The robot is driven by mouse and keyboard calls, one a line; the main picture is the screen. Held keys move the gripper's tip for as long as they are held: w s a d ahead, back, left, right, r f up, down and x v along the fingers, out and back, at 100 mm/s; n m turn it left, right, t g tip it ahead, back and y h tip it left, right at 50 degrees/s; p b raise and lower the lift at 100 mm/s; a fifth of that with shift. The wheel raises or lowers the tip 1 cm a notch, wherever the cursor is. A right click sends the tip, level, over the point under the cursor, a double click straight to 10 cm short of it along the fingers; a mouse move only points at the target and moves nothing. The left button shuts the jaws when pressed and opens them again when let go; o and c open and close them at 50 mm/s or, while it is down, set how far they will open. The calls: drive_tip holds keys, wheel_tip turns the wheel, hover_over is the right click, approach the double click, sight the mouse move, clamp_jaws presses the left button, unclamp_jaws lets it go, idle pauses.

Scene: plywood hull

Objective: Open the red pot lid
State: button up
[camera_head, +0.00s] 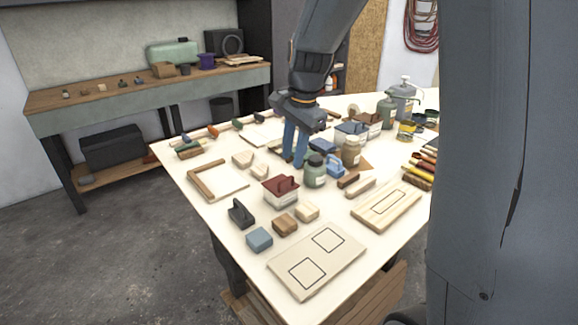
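The red pot lid (281,183) sits on a small pale pot (281,198) near the middle of the table. The lid has a raised red grip and looks closed. My gripper (295,162) points down above the table, behind the pot and slightly to its right in the picture. Its two blue fingers stand a little apart, with nothing visible between them. It is apart from the lid. The table surface right around the fingertips is partly hidden by the fingers and nearby jars.
A green jar (315,171) and an amber jar (351,151) stand close to the right of my gripper. A black-handled block (241,213) and wooden blocks (285,224) lie in front. A wooden frame (209,190) lies left. Bottles and tins crowd the back right.

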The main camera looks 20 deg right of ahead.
drive_tip(key=p, duration=0.1)
hover_over(290, 188)
drive_tip(key=shift+f, duration=2.9)
clamp_jaws()
